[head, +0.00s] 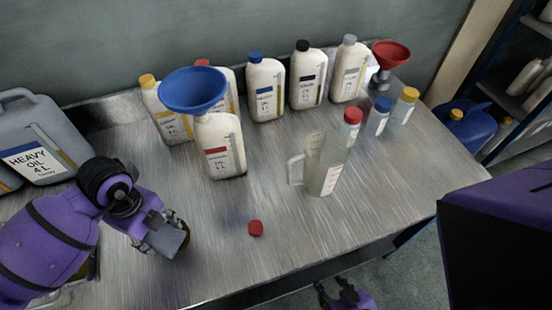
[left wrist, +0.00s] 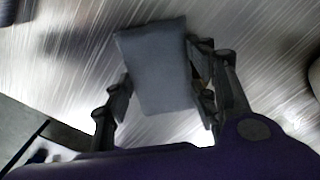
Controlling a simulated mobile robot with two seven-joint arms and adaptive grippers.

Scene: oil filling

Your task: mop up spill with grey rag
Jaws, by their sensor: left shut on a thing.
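My left gripper (head: 178,236) is shut on the grey rag (head: 168,242), low over the metal table's front left part. In the left wrist view the rag (left wrist: 158,65) is a flat grey block between the two fingers of the left gripper (left wrist: 165,75). I cannot tell whether the rag touches the tabletop. No spill stands out clearly on the shiny metal (head: 265,185). My right gripper (head: 336,292) is at the bottom edge, in front of the table, with its dark fingers apart and nothing seen between them.
A red cap (head: 255,228) lies near the front edge. A clear jug (head: 322,172) stands right of centre. A bottle (head: 220,150) holds a blue funnel (head: 192,90). Several bottles and a red funnel (head: 391,54) line the back. A heavy oil canister (head: 42,135) stands left.

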